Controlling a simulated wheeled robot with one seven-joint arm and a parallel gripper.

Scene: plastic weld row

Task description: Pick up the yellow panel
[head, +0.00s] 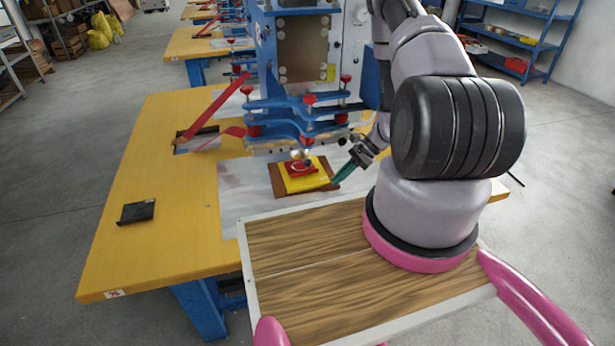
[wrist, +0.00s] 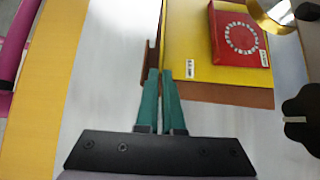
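The yellow panel (head: 303,180) lies flat on a brown board (head: 277,182) on the press's work surface. A red piece (head: 301,167) lies on top of it. In the wrist view the yellow panel (wrist: 190,45) fills the upper middle, with the red piece (wrist: 240,36) carrying a ring of pale marks and the brown board (wrist: 240,97) showing along its edges. My gripper (head: 336,180) is at the panel's right edge in the head view. Its teal fingertips (wrist: 160,74) are close together at the panel's edge in the wrist view. Whether they grip it is unclear.
The blue press (head: 305,110) with red knobs stands just over and behind the panel. A black flat object (head: 137,212) lies on the yellow table (head: 165,245). A wooden-topped tray (head: 310,290) is in front. The grey sheet left of my fingers (wrist: 105,70) is clear.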

